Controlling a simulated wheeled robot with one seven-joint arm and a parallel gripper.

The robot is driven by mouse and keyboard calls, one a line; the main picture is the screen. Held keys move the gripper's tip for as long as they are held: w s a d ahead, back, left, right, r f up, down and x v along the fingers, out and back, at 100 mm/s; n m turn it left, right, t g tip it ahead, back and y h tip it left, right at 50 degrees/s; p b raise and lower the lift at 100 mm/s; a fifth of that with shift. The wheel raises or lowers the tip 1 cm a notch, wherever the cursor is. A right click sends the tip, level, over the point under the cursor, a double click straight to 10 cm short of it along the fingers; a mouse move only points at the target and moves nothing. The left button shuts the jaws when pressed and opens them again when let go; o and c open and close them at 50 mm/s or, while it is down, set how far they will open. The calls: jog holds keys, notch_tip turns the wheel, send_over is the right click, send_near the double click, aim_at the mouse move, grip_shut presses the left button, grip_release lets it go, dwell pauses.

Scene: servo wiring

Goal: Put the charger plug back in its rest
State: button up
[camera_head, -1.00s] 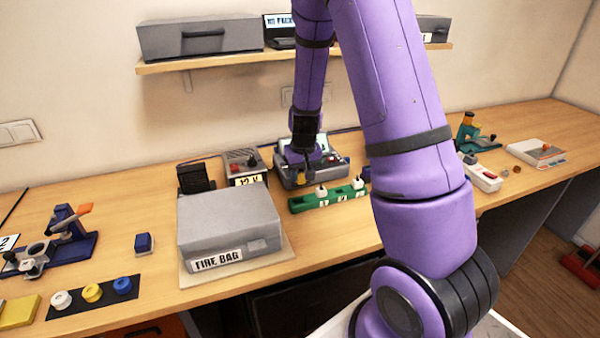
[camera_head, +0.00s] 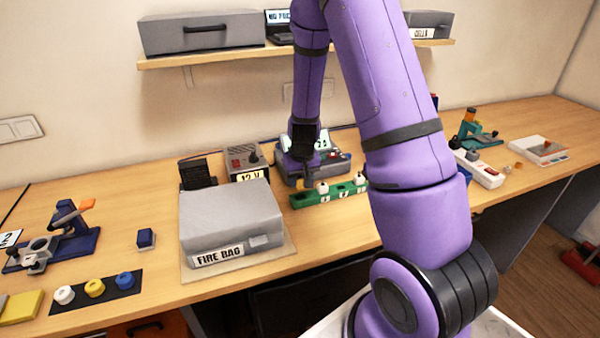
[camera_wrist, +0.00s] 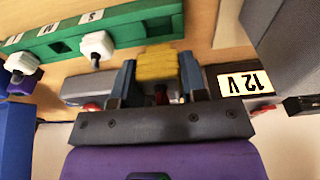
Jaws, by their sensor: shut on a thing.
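My gripper (camera_wrist: 158,84) is shut on a yellow plug (camera_wrist: 157,64), held between its two blue-grey fingers. The plug overlaps the near edge of a green strip (camera_wrist: 120,31) in the wrist view; I cannot tell whether it touches or sits in it. Two white plugs (camera_wrist: 97,44) stand along the strip beside small letter labels. In the head view my gripper (camera_head: 299,178) is low at the left end of the green strip (camera_head: 342,198), and the arm hides most of the held plug. The grey charger (camera_head: 338,164) with a lit screen stands behind.
A grey FIRE BAG box (camera_head: 230,215) stands left of the strip. A grey 12 V unit (camera_head: 244,161) stands behind the box, its label (camera_wrist: 245,82) near my right finger in the wrist view. A white power strip (camera_head: 480,172) lies to the right. The bench before the green strip is clear.

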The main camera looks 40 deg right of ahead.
aim_at(301, 185)
jog(key=shift+f, duration=1.05)
jog(key=shift+f, duration=1.4)
dwell(1.0)
jog(key=o, duration=1.1)
jog(key=shift+c, duration=0.2)
jog(key=r, duration=0.3)
jog(key=s+r, duration=0.1)
jog(key=r, duration=0.6)
jog(key=shift+s+a+r, duration=0.2)
jog(key=shift+s+r, duration=0.1)
jog(key=shift+r, duration=0.05)
jog(key=shift+r, duration=0.1)
